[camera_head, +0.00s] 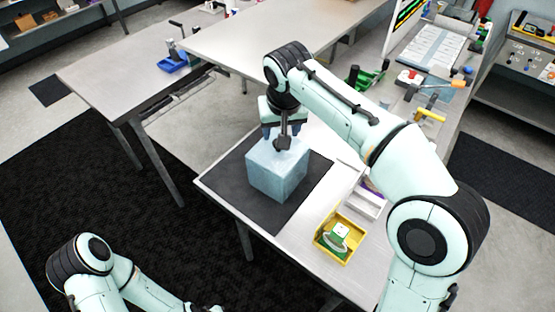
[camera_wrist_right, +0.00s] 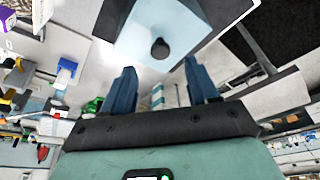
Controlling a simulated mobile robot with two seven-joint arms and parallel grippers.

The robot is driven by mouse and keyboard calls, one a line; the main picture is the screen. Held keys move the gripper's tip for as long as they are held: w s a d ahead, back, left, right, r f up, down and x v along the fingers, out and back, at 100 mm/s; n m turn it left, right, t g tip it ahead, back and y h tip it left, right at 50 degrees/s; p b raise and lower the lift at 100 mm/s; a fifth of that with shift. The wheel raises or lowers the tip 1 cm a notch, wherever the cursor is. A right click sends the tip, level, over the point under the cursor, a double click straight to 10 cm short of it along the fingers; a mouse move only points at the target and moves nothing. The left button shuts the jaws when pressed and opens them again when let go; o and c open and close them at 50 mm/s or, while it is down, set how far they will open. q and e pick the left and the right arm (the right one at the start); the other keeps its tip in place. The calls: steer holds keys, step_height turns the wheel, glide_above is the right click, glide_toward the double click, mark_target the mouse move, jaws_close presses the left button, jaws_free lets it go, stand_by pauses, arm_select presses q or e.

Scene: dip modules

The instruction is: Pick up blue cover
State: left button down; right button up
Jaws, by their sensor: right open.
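The blue cover (camera_head: 277,178) is a pale blue box with a dark round knob on top. It stands on a dark mat on the table. In the right wrist view the cover (camera_wrist_right: 185,22) and its knob (camera_wrist_right: 160,48) are at the top, beyond the fingertips. My right gripper (camera_head: 284,132) is above the cover, pointing down near the knob. In the wrist view its two blue fingers (camera_wrist_right: 162,80) are spread apart, with nothing between them. Whatever is under the cover is hidden. My left arm is at the lower left, its gripper out of sight.
A dark mat (camera_head: 228,178) lies under the cover. To its right are a yellow bin (camera_head: 324,246) with a green and white part and a white bin (camera_head: 366,207). A blue vise (camera_head: 173,63) sits on the other table. The mat's left part is clear.

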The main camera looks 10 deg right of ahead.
mark_target(278, 162)
steer(key=x, duration=0.4)
steer(key=shift+w, duration=0.1)
steer(key=x, duration=0.4)
steer(key=shift+w+d+f, duration=0.15)
steer(key=shift+w+f, duration=0.1)
steer(key=shift+f, duration=0.1)
steer(key=shift+r, duration=0.1)
jaws_close()
